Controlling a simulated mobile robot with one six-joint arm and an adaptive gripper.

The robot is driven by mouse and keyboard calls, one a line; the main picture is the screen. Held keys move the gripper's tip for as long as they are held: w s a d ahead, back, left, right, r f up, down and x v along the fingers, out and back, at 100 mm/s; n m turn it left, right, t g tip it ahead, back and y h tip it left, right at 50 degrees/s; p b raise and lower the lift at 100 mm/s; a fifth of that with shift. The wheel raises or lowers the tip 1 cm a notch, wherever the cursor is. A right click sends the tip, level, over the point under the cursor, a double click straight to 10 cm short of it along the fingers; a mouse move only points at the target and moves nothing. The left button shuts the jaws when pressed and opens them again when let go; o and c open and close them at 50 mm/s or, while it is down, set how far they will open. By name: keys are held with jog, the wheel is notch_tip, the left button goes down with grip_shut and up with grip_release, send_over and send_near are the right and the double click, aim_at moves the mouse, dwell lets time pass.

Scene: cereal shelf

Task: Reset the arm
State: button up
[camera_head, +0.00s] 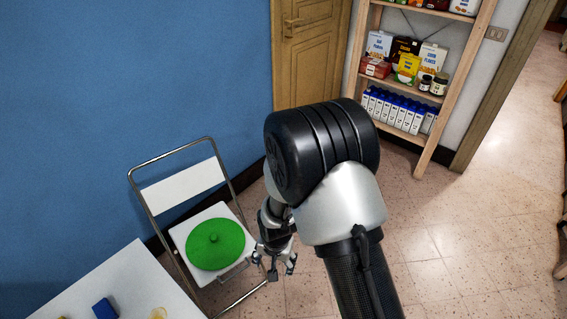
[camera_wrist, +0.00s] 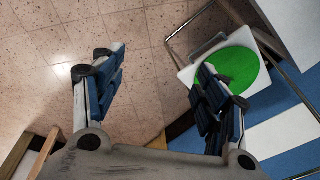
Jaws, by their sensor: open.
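My gripper (camera_head: 281,265) hangs from my arm near the middle of the head view, to the right of a folding chair. Its fingers are apart, with nothing between them. In the wrist view my gripper (camera_wrist: 160,95) shows two blue-padded fingers spread wide, with bare floor between them. The right finger overlaps part of a green round object (camera_wrist: 240,66) on the chair seat.
The white folding chair (camera_head: 183,187) holds the green round lid-like object (camera_head: 215,243). A white table (camera_head: 140,275) with a blue block (camera_head: 104,309) is at lower left. A wooden shelf (camera_head: 432,140) with cereal boxes and cartons stands at the back right. Tiled floor (camera_head: 450,240) is clear at right.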

jog(key=s+d+r+t, duration=0.1)
jog(key=d+r, duration=0.2)
jog(key=r, duration=0.5)
jog(key=s+d+r+n, duration=0.1)
jog(key=s+d+r, duration=0.15)
jog(key=r, duration=0.55)
jog(key=s+d+r+t, duration=0.1)
jog(key=d+r, duration=0.3)
jog(key=r, duration=0.4)
jog(key=s+d+r, duration=0.2)
jog(key=s+r, duration=0.1)
jog(key=s, duration=0.2)
jog(key=s+d+r+n, duration=0.1)
jog(key=s+d+r, duration=0.2)
jog(key=s, duration=0.2)
jog(key=s+d+r+n+t, duration=0.1)
jog(key=s+d+r, duration=0.1)
jog(key=s+r, duration=0.2)
jog(key=shift+s+d+h, duration=0.15)
jog(key=shift+s+h, duration=0.15)
jog(key=shift+s, duration=0.55)
jog(key=shift+c, duration=0.2)
